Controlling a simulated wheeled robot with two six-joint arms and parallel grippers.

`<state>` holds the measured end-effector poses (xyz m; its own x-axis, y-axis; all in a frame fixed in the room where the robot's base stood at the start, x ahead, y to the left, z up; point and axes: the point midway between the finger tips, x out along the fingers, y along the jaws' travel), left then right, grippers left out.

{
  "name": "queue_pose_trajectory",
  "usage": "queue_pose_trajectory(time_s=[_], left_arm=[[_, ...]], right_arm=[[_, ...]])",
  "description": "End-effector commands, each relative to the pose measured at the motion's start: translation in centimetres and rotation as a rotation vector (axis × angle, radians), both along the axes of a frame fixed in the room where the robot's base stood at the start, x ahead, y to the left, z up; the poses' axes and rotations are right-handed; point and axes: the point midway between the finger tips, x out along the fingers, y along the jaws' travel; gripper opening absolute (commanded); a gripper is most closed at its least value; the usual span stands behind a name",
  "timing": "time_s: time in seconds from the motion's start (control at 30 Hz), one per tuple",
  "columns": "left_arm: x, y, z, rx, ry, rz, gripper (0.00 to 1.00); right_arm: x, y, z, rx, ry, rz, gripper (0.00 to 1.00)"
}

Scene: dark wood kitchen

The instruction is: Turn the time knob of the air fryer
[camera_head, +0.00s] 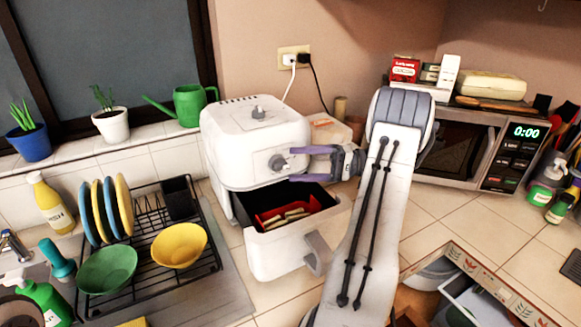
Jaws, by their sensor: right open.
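The white air fryer (222,160) stands on the tiled counter against the wall. A grey front knob (277,162) sits on its face and another knob (258,112) on its top. I cannot read which one is the time knob. Its drawer (275,258) is pulled out, with food sticks (285,216) on a red liner inside. My right gripper (297,165) is open, its purple-tipped fingers pointing left, just right of the front knob and above the open drawer. I cannot tell whether the fingers touch the knob. My left gripper is not in view.
A microwave (458,150) stands at the right, with boxes (405,70) on top. A dish rack (140,265) with plates and bowls is at the left. A black cord and a white cord run from the wall outlet (293,58) behind the fryer. An open counter drawer (480,300) is at lower right.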

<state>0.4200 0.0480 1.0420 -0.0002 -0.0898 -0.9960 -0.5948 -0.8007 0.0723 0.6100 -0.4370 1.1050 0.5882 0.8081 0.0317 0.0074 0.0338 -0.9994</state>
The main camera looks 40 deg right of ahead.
Motion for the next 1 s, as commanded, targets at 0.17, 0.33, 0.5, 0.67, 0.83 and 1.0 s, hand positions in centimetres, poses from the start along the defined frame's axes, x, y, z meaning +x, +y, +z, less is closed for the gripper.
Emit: queue_pose_trajectory(time_s=[0.17, 0.33, 0.5, 0.67, 0.83, 1.0], left_arm=[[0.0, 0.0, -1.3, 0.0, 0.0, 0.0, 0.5], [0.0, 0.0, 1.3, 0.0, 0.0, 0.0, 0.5], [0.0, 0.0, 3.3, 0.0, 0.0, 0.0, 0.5], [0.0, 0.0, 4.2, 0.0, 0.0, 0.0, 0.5], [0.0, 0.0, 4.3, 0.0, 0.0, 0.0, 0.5], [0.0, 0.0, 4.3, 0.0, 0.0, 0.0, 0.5]], right_arm=[[-2.4, -3.4, -0.5, -0.002, -0.001, -0.004, 0.82], [-3.4, -4.9, 0.6, 0.003, 0.003, 0.0, 0.82], [-4.0, -5.7, 0.3, 0.003, 0.002, -0.001, 0.82], [-4.3, -6.1, 0.0, 0.002, 0.001, 0.0, 0.82], [-4.5, -6.2, -0.3, 0.001, 0.0, 0.0, 0.82], [-4.5, -6.2, -0.3, 0.0, 0.0, 0.0, 0.82]])
